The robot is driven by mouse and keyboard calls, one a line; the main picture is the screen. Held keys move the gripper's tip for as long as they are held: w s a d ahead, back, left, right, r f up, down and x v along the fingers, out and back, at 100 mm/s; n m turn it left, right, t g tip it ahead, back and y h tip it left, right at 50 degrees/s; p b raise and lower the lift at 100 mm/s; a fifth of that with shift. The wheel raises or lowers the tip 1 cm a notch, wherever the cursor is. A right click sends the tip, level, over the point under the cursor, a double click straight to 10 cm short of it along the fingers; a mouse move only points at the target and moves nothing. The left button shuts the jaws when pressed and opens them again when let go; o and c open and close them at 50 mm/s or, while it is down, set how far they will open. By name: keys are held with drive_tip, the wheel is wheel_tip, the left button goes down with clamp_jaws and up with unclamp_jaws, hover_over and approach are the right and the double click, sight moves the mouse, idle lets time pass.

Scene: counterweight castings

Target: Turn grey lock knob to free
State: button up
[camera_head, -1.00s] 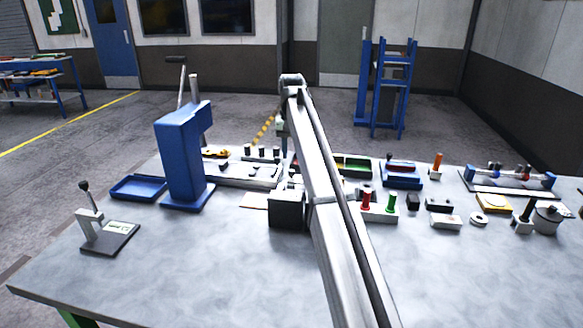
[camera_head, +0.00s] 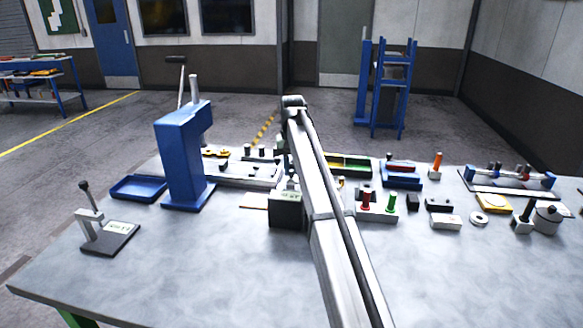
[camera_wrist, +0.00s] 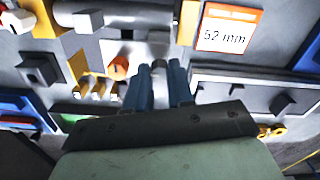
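In the wrist view, my gripper (camera_wrist: 160,82) points down at the bench fixtures with its two blue fingers apart. A small grey knob-like cylinder (camera_wrist: 158,67) shows just beyond and between the fingertips; it looks like the grey lock knob, but its pointer and any free or lock marking cannot be read. I cannot tell whether the fingers touch it. An orange knob (camera_wrist: 119,68) sits just to its left. In the head view my arm hides the gripper and the knob.
A card reading 52 mm (camera_wrist: 228,28) lies to the upper right in the wrist view. In the head view, a blue press (camera_head: 182,160) stands left of my arm, and a dark box (camera_head: 287,213) is close beside it. The front of the bench (camera_head: 200,275) is clear.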

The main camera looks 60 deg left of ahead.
clamp_jaws()
drive_tip(key=shift+n, duration=0.3)
drive_tip(key=n, duration=1.7)
drive_tip(key=shift+n, duration=0.3)
idle(0.4)
